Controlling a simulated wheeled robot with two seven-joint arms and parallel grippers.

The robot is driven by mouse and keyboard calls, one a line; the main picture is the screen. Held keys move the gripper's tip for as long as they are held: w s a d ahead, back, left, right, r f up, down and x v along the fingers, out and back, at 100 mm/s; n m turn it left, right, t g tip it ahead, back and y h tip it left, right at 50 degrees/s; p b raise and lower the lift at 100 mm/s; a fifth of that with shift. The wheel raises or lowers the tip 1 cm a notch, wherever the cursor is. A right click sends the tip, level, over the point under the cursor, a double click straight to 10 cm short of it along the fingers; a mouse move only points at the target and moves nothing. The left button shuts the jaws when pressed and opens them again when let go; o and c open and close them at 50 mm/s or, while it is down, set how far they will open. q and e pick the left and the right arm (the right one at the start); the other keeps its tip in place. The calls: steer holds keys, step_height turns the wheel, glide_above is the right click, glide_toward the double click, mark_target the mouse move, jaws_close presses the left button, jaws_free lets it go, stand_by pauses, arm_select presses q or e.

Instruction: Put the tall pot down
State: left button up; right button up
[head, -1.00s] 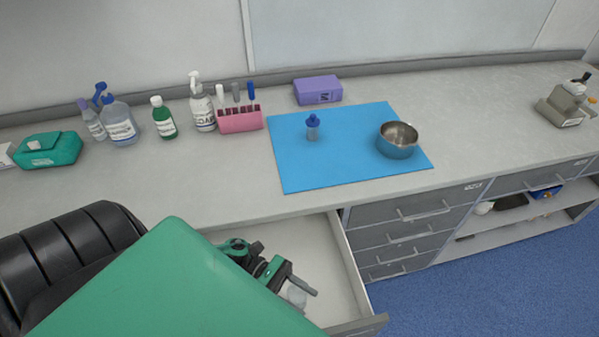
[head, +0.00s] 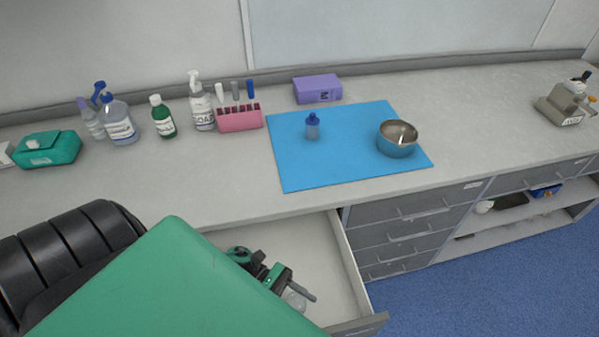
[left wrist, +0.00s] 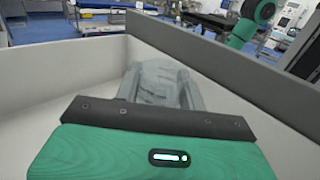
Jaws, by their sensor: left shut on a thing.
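A pale, translucent pot (head: 294,300) is in the open drawer, low in the head view, partly hidden by my gripper and arm. My left gripper (head: 291,289) reaches down into the drawer and is shut on this pot. In the left wrist view the pot (left wrist: 157,80) shows as a cloudy grey shape between the fingers, inside the drawer walls. I cannot tell whether its base touches the drawer floor. My right gripper is not in view.
The open drawer (head: 343,270) has raised walls close around the gripper. Above it, a blue mat (head: 350,170) on the counter holds a metal bowl (head: 398,139) and a small blue-capped bottle (head: 312,128). Several bottles and a pink rack (head: 240,121) stand at the back left.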

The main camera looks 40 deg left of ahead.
arm_select(q)
steer(key=shift+f+b, duration=0.3)
steer(key=o, duration=1)
steer(key=shift+r, duration=0.1)
